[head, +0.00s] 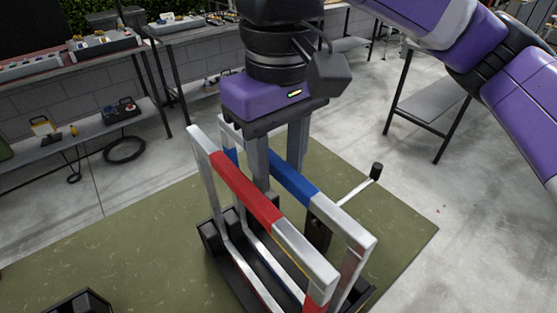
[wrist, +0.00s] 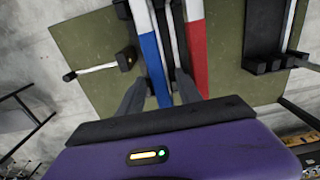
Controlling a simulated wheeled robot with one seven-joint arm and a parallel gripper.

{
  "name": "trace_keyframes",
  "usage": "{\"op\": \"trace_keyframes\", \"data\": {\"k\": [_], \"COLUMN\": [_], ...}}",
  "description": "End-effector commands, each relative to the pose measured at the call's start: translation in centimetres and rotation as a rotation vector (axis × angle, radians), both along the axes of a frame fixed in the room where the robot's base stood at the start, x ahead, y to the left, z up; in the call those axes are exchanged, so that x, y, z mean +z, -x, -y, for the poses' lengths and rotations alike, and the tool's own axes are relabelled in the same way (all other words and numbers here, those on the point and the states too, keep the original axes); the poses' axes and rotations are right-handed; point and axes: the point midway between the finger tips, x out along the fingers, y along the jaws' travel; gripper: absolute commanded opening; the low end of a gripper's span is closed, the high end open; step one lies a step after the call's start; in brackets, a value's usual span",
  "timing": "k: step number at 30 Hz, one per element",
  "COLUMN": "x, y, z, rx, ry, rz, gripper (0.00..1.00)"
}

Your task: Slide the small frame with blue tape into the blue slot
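The frame with blue tape (head: 295,185) is a silver frame standing upright in a black base (head: 212,240), beside a similar frame with red tape (head: 245,190). In the wrist view its blue top bar (wrist: 151,55) lies left of the red one (wrist: 196,55). My gripper (head: 281,172) points down at the blue bar. Its fingers are apart, one on each side of the bar, with visible gaps, and the right one is near the red frame. I cannot make out a blue slot clearly; the lower part of the base is partly hidden by the frames.
A silver crank with a black knob (head: 376,171) sticks out beside the frames. Another black holder (wrist: 262,35) stands on the green mat (head: 130,245). Workbenches (head: 70,70) line the back wall. The mat's left part is mostly clear.

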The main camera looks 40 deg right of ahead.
Motion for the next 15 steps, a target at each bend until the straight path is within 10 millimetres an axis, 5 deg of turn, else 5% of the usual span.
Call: {"op": "trace_keyframes", "data": {"k": [9,15], "x": [0.1,2.5], "y": [0.0,-0.1], "z": [0.0,0.0], "rx": [0.0,-0.001], "ry": [0.001,0.002], "rz": [-0.001,0.003], "gripper": [0.41,0.41]}}
